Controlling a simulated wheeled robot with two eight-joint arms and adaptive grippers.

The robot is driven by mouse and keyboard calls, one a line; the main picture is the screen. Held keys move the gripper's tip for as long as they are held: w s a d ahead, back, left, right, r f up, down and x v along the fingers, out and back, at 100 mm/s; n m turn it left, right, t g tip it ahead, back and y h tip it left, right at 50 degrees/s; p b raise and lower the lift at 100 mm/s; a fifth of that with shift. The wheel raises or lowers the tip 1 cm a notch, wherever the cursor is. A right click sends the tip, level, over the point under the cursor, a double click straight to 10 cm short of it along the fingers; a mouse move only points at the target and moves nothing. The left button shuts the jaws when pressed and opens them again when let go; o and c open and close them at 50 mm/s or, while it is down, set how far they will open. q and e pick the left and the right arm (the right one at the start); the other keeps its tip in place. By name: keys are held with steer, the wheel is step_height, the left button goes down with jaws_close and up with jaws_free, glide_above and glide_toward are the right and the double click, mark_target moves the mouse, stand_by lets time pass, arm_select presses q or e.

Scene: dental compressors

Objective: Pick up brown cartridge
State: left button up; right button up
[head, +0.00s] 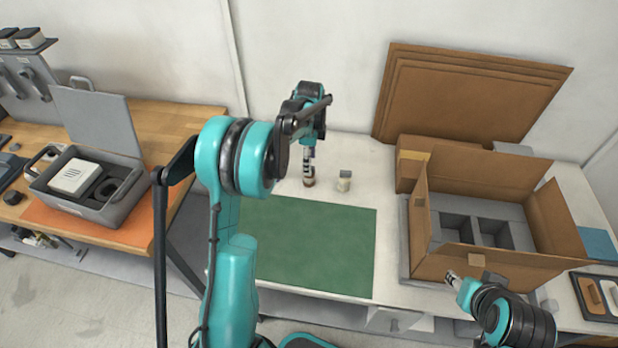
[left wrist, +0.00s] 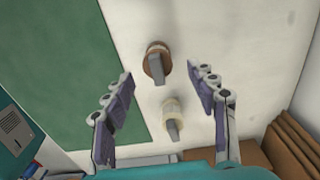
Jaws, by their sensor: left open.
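The brown cartridge (head: 309,183) stands on the white table behind the green mat, just below my left gripper (head: 309,158). In the left wrist view, the brown cartridge (left wrist: 157,62) has a round brown body and a grey top piece. It lies at the level of the fingertips of my open left gripper (left wrist: 160,75), between their lines, with no finger visibly touching it. A cream cartridge (head: 344,181) stands close to its right; it also shows in the left wrist view (left wrist: 172,116). My right gripper (head: 453,277) is by the front of the cardboard box; its jaw state is unclear.
The green mat (head: 320,250) is bare. An open cardboard box (head: 500,265) with grey dividers stands at the right, flat cardboard sheets (head: 460,95) behind it. A grey case (head: 120,205) sits on the wooden bench at the left. A dark tray (head: 597,312) lies far right.

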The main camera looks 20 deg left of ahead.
arm_select(q)
steer(key=f+b, duration=0.1)
steer(key=f, duration=0.2)
steer(key=shift+s+f, duration=0.1)
steer(key=shift+s, duration=0.1)
steer(key=shift+f, duration=0.4)
steer(key=shift+r, duration=0.1)
steer(key=shift+c, duration=1.2)
steer(key=c, duration=1)
steer(key=shift+c, duration=0.2)
